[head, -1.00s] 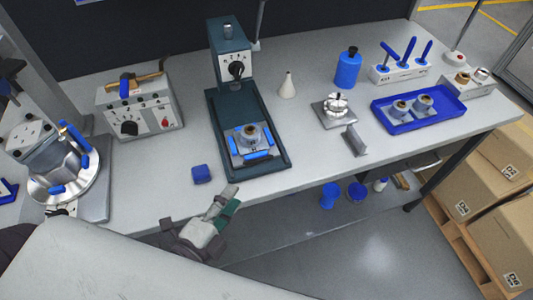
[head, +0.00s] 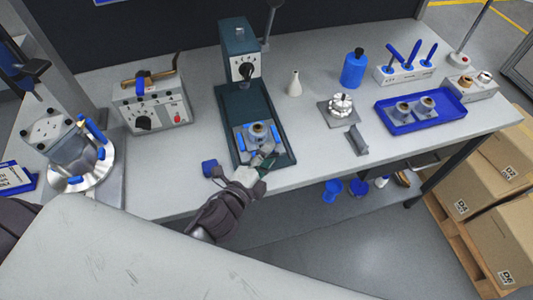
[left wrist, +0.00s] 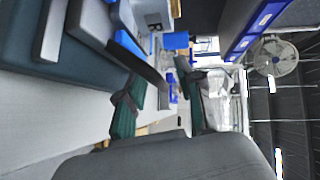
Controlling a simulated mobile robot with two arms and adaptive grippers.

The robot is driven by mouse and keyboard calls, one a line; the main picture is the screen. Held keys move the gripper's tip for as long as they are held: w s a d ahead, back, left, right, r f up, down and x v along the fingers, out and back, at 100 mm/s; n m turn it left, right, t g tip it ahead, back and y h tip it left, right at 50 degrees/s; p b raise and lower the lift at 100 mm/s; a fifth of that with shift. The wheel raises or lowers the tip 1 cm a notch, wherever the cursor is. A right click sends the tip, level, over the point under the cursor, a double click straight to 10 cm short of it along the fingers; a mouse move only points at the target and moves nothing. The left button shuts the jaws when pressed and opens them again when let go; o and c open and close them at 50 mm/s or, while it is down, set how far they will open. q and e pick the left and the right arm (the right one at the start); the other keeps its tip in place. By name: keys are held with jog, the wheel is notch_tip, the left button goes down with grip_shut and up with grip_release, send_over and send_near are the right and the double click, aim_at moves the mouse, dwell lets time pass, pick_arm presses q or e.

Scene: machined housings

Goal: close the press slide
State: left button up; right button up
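The press (head: 240,48) is a dark teal column with a dial on its head and a long teal bed (head: 231,98). The press slide (head: 241,136), a grey plate with blue grips, sits at the front end of the bed, out from under the head. A machined housing (head: 258,131) stands on it. My left gripper (head: 262,163) is at the slide's front edge, partly covering it; contact cannot be made out. In the left wrist view its two green-padded fingers (left wrist: 160,78) stand apart with nothing clearly between them. My right gripper is not in view.
A control box (head: 150,105) stands further left. Right of the press are a white cone (head: 295,83), a chuck-like fixture (head: 340,105), a grey bracket (head: 357,138) and a blue tray (head: 450,112) with housings.

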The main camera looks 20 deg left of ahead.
pick_arm(q)
grip_shut()
dwell(0.4)
jog(key=shift+w+a, duration=0.15)
jog(key=shift+w, duration=0.1)
jog(key=w+a, duration=0.2)
jog(key=w, duration=0.2)
jog(key=w+a+p, duration=0.1)
jog(key=w+a, duration=0.2)
jog(key=w, duration=0.1)
jog(key=w+a+p, duration=0.1)
jog(key=w+a, duration=0.2)
jog(key=w, duration=0.1)
jog(key=shift+a, duration=0.1)
jog(key=shift+r, duration=0.1)
jog(key=shift+w+a, duration=0.1)
